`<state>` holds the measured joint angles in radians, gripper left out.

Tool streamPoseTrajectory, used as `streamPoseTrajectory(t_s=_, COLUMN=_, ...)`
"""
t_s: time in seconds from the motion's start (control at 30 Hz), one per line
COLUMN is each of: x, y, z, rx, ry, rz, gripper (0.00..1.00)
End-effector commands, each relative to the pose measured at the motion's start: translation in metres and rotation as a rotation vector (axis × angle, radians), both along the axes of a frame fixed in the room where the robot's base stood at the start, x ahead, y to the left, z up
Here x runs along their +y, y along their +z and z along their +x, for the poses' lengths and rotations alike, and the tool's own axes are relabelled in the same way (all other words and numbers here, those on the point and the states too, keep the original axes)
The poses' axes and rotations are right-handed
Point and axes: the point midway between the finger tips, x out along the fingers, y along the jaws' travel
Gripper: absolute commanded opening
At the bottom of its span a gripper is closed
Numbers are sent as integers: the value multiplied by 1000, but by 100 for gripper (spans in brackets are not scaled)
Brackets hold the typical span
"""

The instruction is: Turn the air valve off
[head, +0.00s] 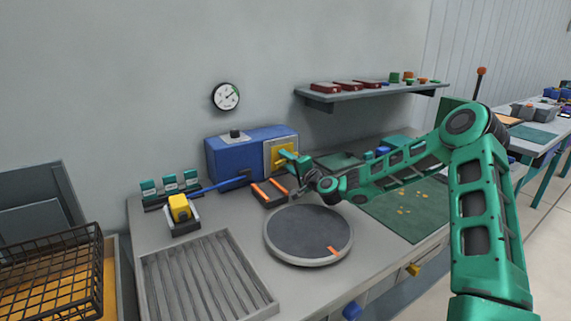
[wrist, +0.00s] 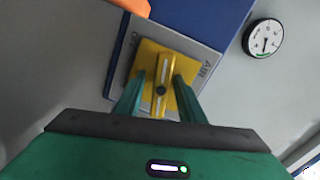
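The air valve has a yellow bar handle (wrist: 163,74) with a dark centre bolt, on a yellow square in a grey plate (wrist: 207,62) marked "AIR". Another short label on the plate is only partly readable. In the wrist view the bar runs roughly along my fingers' direction. My gripper (wrist: 160,80) is open, with one green finger on each side of the bar and a gap visible at least on the left. In the head view the yellow valve (head: 281,154) is on the right of the blue box's front, and my gripper (head: 297,161) is at it, partly covering it.
The blue box (head: 226,158) stands against the wall. A dark block with orange strips (head: 262,193), a round turntable (head: 290,246) and a ribbed tray (head: 207,281) are on the bench. A round gauge (head: 226,96) hangs above, and a shelf (head: 365,93) is at the right.

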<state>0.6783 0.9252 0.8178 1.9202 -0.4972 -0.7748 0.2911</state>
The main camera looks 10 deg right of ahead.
Motion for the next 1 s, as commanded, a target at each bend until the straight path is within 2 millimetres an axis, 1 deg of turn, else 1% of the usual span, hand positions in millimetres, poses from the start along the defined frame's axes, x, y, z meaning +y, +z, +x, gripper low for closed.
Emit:
streamPoseTrajectory(t_s=0.03, x=0, y=0, z=0, rx=0, ry=0, rz=0, gripper=31)
streamPoseTrajectory(t_s=0.07, x=0, y=0, z=0, rx=0, ry=0, rz=0, gripper=24)
streamPoseTrajectory(t_s=0.1, x=0, y=0, z=0, rx=0, ry=0, rz=0, gripper=14)
streamPoseTrajectory(t_s=0.17, x=0, y=0, z=0, rx=0, ry=0, rz=0, gripper=0)
streamPoseTrajectory(t_s=0.37, x=-1, y=-1, z=0, rx=6, ry=-1, rz=11, gripper=0)
streamPoseTrajectory(t_s=0.73, x=-1, y=-2, z=-1, rx=79, ry=-2, rz=230, gripper=0)
streamPoseTrajectory(t_s=1.0, x=-2, y=-3, z=-1, rx=88, ry=-3, rz=251, gripper=0)
